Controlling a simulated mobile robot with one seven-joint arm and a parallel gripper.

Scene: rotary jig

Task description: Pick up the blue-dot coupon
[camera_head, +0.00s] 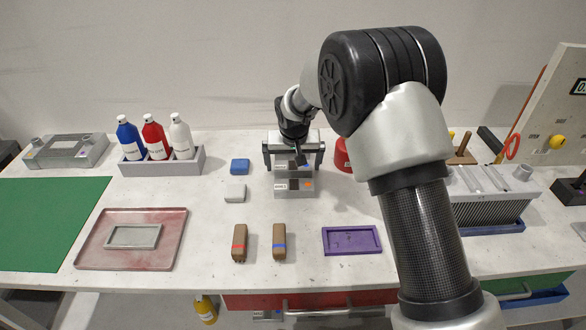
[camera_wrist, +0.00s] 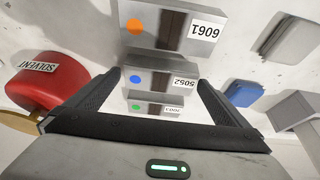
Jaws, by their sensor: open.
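The blue-dot coupon (camera_wrist: 160,80) is a grey metal block labelled 5052, the middle of three stepped coupons in the wrist view. In the head view my gripper (camera_head: 293,162) is over the coupon stack, and the orange-dot coupon (camera_head: 294,187) shows at the front.
A red solvent container (camera_wrist: 45,85) is close beside one finger. A blue block (camera_head: 240,166) and a pale block (camera_head: 235,192) lie left of the stack. Two brown brushes (camera_head: 240,243) and a purple tray (camera_head: 351,254) lie in front. The bench between them is clear.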

